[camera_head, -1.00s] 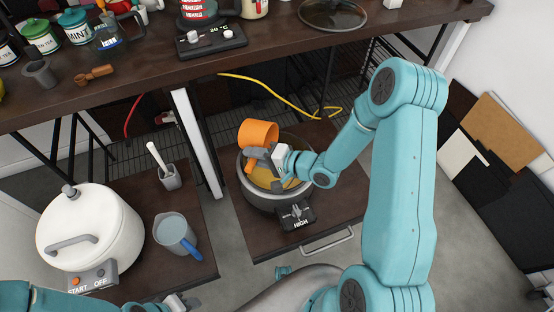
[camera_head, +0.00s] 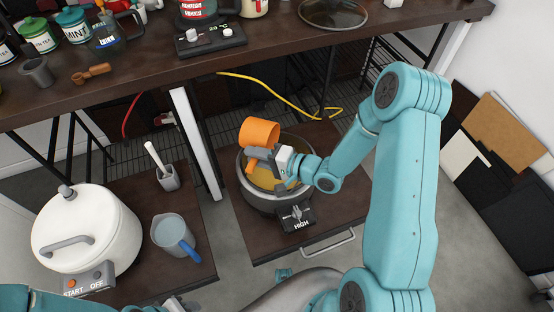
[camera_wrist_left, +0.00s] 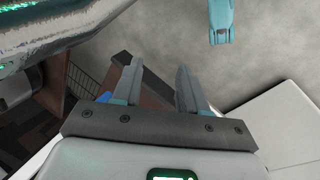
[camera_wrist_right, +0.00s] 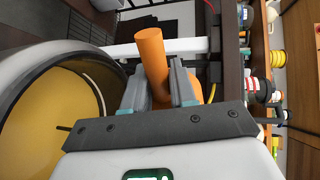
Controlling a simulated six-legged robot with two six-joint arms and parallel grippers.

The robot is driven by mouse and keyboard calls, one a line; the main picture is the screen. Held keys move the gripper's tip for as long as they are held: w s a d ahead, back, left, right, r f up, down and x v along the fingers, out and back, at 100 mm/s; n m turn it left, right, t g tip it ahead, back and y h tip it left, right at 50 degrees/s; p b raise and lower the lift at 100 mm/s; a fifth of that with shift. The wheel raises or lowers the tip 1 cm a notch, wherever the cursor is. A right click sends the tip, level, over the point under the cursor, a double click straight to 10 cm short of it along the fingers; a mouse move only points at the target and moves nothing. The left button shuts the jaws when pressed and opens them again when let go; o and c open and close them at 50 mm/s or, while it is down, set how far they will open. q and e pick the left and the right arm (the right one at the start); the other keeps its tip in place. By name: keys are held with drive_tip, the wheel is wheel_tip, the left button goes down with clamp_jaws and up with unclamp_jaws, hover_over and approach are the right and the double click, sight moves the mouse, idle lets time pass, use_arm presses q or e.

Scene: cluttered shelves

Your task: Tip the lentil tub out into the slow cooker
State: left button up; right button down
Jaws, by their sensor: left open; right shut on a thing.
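The orange lentil tub (camera_head: 260,132) is tilted on its side above the back rim of the slow cooker (camera_head: 268,203). My right gripper (camera_head: 262,155) is shut on its orange handle, which also shows between the fingers in the right wrist view (camera_wrist_right: 152,62). The slow cooker is open, with a yellow-orange mass inside (camera_wrist_right: 40,115) and a control box reading HIGH at its front. The tub's inside is hidden. My left gripper (camera_wrist_left: 155,85) is open and empty in the left wrist view; only a bit of it shows at the head view's bottom edge.
A white rice cooker (camera_head: 88,232) and a clear jug with a blue handle (camera_head: 174,232) stand on the left low shelf. A utensil holder (camera_head: 168,178) is behind them. The upper shelf (camera_head: 140,82) overhangs at the back, carrying jars, scales and a glass lid (camera_head: 333,12).

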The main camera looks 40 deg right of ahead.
drive_tip(key=shift+s, duration=0.15)
drive_tip(key=shift+d+b, duration=0.1)
drive_tip(key=shift+b, duration=0.3)
drive_tip(key=shift+r+t, duration=0.1)
drive_tip(key=shift+t, duration=0.2)
drive_tip(key=shift+y+b, duration=0.3)
drive_tip(key=shift+b, duration=0.05)
drive_tip(key=shift+s+t, duration=0.15)
drive_tip(key=shift+t, duration=0.15)
drive_tip(key=shift+d+b, duration=0.1)
drive_tip(key=shift+b, duration=0.25)
drive_tip(key=shift+s, duration=0.1)
drive_tip(key=shift+b, duration=0.4)
drive_tip(key=shift+s+t+y, duration=0.1)
drive_tip(key=shift+t+y, duration=0.2)
drive_tip(key=shift+t, duration=0.1)
